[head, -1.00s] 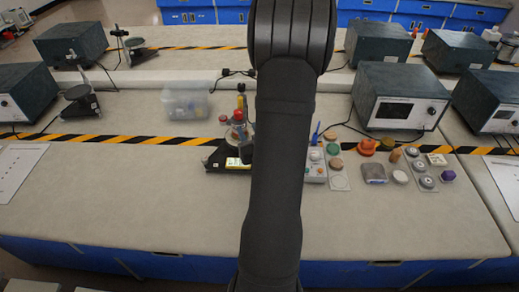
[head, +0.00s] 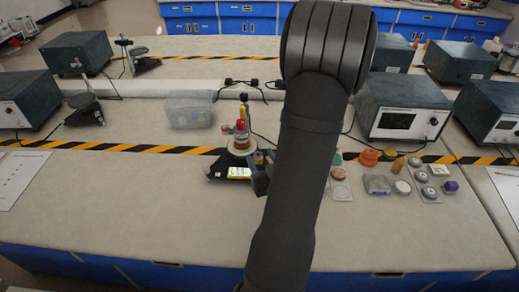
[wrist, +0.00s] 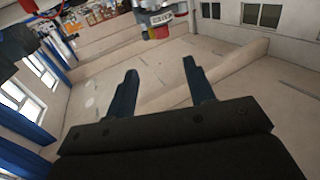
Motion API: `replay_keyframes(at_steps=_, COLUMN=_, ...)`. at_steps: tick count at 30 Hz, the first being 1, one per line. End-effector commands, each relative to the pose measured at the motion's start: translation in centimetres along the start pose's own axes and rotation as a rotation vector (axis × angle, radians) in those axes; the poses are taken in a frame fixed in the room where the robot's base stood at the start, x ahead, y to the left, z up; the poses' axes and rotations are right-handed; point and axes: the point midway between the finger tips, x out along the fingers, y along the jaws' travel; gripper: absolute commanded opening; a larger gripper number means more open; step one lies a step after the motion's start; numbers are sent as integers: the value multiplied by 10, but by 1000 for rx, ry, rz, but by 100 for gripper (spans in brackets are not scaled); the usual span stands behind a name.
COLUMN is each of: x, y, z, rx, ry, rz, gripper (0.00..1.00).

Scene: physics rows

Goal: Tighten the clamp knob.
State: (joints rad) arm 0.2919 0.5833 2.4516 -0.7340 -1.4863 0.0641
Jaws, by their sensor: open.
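A small device (head: 240,150) stands on the bench left of my arm, with a dark base, a lit yellow-green display (head: 239,172) and red and yellow upright parts. I cannot tell which part is the clamp knob. My gripper (head: 262,165) is close to the device's right side, partly hidden by my arm; I cannot tell if it touches. In the wrist view my gripper (wrist: 160,72) has two blue fingers spread apart with nothing between them. A grey and red piece (wrist: 156,20) shows beyond the fingertips at the top edge, cut off by the frame.
A clear plastic box (head: 188,112) lies behind and left. A grey instrument box (head: 402,108) stands behind right. Several small coloured pieces, including an orange one (head: 369,157) and a purple one (head: 450,186), lie to the right. The front left bench top (head: 110,215) is clear.

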Motion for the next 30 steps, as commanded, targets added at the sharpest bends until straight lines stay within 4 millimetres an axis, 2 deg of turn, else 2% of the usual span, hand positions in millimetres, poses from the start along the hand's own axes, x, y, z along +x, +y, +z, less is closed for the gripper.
replay_keyframes(at_steps=2, x=8, y=8, z=4, rx=-31, ry=-23, rz=13, gripper=49)
replay_keyframes(at_steps=5, x=27, y=31, z=13, rx=-103, ry=-87, rz=54, gripper=49)
replay_keyframes(at_steps=9, x=62, y=79, z=26, rx=-231, ry=-226, rz=141, gripper=49)
replay_keyframes(at_steps=14, x=97, y=132, z=29, rx=-337, ry=-391, rz=237, gripper=49)
replay_keyframes(at_steps=18, x=123, y=170, z=22, rx=-388, ry=-533, rz=301, gripper=49)
replay_keyframes(at_steps=21, x=138, y=189, z=12, rx=-401, ry=-632, rz=329, gripper=49)
replay_keyframes(at_steps=25, x=157, y=205, z=-5, rx=-394, ry=-752, rz=340, gripper=49)
replay_keyframes(at_steps=30, x=179, y=208, z=-35, rx=-358, ry=-892, rz=298, gripper=49)
